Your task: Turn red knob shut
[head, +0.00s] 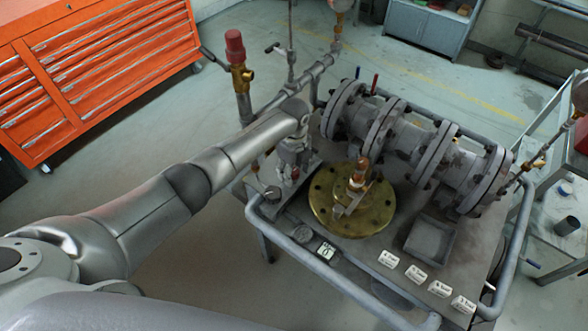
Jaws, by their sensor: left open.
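My left arm reaches in from the left, and my left gripper (292,160) points down over the left back part of the metal cart table. It is open. Small reddish parts show by its fingertips, but they are too small and covered to tell whether they are a knob or whether the fingers touch them. A red knob-like cap (235,44) tops a brass valve on an upright pipe behind my arm, apart from the gripper. A round brass flange (375,208) with an upright stem lies right of the gripper. My right gripper is not in view.
A grey flanged pipe assembly (445,160) fills the back right of the cart. A square tray (431,240) and several white labels (415,273) lie in front. A tubular rail (330,283) borders the cart. An orange tool cabinet (110,70) stands at back left.

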